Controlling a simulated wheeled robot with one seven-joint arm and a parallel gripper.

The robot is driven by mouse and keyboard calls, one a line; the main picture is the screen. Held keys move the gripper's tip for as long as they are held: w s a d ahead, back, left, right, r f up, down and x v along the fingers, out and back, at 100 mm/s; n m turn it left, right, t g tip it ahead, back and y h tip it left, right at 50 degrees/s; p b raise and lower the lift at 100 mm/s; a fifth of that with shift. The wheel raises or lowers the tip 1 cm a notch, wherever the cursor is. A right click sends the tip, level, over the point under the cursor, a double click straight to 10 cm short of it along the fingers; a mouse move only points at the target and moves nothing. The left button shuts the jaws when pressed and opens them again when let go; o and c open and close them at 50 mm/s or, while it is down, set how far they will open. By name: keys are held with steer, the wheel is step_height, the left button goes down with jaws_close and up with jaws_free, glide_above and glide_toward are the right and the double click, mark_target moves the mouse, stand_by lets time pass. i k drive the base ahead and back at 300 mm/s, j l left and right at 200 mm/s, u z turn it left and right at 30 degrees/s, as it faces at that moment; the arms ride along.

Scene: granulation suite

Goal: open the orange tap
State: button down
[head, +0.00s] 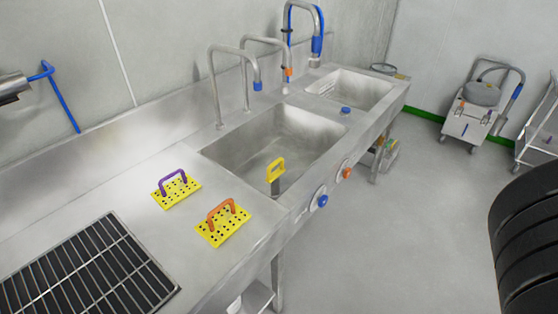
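An orange tap knob (347,173) sits on the front face of the steel sink unit, on a round pale plate. A blue tap knob (322,201) is beside it, nearer and to the left. Behind the large basin (265,140) stand two bent steel spouts, one with a blue tip (257,86) and one with an orange tip (288,73). Whether water runs from the orange-tipped spout is too small to tell. My gripper is not in view. A black ribbed part at the right edge seems to be of my arm.
Two yellow perforated plates with a purple handle (172,183) and an orange handle (223,213) lie on the counter. A yellow handle (275,170) stands in the basin. A black grate (85,270) is at lower left. Floor (410,230) before the sink is clear; a trolley (470,120) stands behind.

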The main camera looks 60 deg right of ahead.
mark_target(346, 172)
steer(key=z, duration=1.75)
steer(key=l+u, duration=0.2)
steer(key=l, duration=1.45)
